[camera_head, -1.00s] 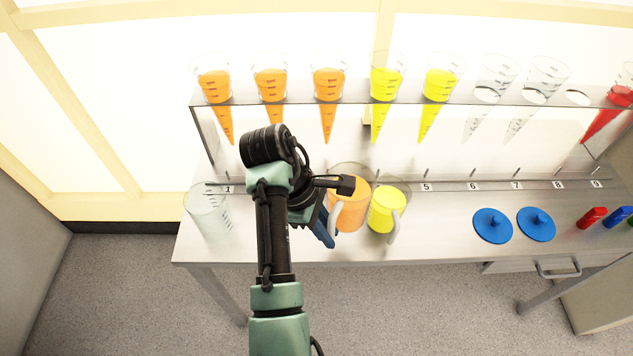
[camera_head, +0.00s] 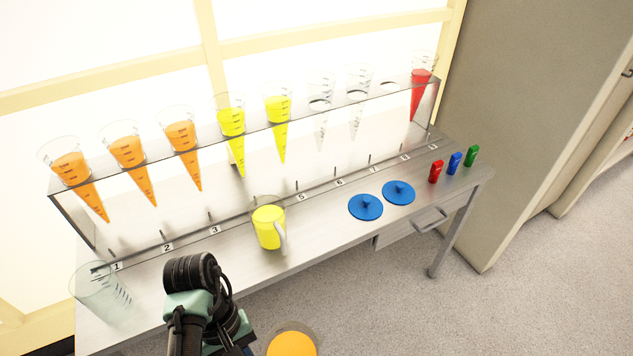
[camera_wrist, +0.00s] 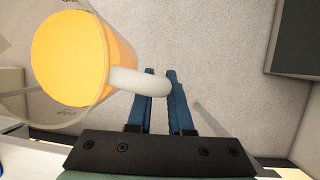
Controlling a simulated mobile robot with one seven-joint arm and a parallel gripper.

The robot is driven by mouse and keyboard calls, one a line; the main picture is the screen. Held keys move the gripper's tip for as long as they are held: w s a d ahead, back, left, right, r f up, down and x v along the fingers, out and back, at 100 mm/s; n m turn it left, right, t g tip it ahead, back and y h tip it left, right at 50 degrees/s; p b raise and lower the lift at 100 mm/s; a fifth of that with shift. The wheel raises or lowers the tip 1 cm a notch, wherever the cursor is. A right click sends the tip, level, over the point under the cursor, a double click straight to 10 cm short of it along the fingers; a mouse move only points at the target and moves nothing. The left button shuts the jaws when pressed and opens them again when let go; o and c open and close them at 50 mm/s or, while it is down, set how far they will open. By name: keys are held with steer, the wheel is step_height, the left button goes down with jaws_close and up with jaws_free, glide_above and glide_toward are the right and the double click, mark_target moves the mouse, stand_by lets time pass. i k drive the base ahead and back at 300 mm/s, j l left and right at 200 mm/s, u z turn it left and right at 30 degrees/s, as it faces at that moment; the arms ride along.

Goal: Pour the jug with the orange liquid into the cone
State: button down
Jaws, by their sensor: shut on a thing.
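The clear jug with orange liquid (camera_head: 292,344) is at the bottom edge of the head view, out in front of the table and partly cut off. In the wrist view the same jug (camera_wrist: 68,62) is at upper left. My gripper (camera_wrist: 161,78) is shut on its pale handle, blue fingers on both sides. The liquid lies inside the jug. Cones hang in the raised clear rack: three with orange liquid (camera_head: 183,140), two with yellow (camera_head: 280,115), two empty (camera_head: 321,110) and one red (camera_head: 420,90) at the far right.
A jug with yellow liquid (camera_head: 268,228) stands on the table (camera_head: 325,222). An empty clear jug (camera_head: 98,290) stands at the left end. Two blue lids (camera_head: 366,207) and small red, blue and green items (camera_head: 455,163) lie at right. A tall cabinet (camera_head: 520,110) borders the table's right.

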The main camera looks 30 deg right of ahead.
mark_target(319, 85)
steer(key=i+l, duration=0.15)
steer(key=l, duration=0.2)
steer(key=i+l, duration=0.15)
steer(key=l, duration=0.2)
steer(key=i+l, duration=0.1)
steer(key=l, duration=0.3)
